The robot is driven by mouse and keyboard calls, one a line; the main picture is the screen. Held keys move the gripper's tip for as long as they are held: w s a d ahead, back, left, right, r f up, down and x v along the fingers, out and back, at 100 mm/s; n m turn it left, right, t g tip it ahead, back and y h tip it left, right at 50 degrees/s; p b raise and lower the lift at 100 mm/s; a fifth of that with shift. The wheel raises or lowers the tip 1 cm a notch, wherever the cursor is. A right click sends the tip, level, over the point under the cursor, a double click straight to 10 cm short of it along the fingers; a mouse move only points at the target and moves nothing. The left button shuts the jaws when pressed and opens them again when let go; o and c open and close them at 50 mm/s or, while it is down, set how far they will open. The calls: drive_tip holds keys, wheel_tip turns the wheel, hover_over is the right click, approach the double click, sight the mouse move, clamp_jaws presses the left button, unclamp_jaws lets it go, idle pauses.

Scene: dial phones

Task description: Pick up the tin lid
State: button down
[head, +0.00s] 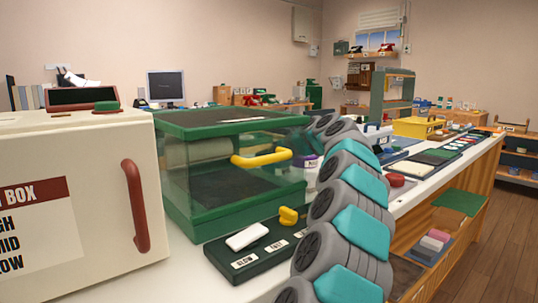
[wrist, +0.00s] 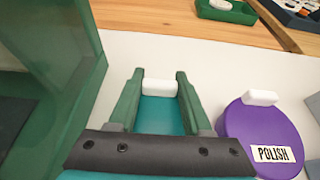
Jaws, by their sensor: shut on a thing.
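In the wrist view my gripper (wrist: 159,88) has its two green fingers closed on a small white block (wrist: 159,86). A teal surface shows between the fingers, and I cannot tell if it belongs to the held thing. To the right, apart from the fingers, is a round purple tin (wrist: 262,138) with a white knob on top and a POLISH label. It also shows in the head view (head: 308,161), partly hidden by my arm. I cannot tell for certain which piece is the tin lid. In the head view my gripper is mostly hidden behind the glass case and my arm.
A green-framed glass case (head: 205,210) with a yellow handle stands close left of my gripper. A cream box (head: 85,200) with a red handle is nearer. A dark switch panel (head: 258,249) lies in front. White counter shows around the tin.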

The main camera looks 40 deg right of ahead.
drive_tip(key=shift+r+p, duration=2.7)
drive_tip(key=shift+p, duration=0.5)
drive_tip(key=shift+r, duration=2.2)
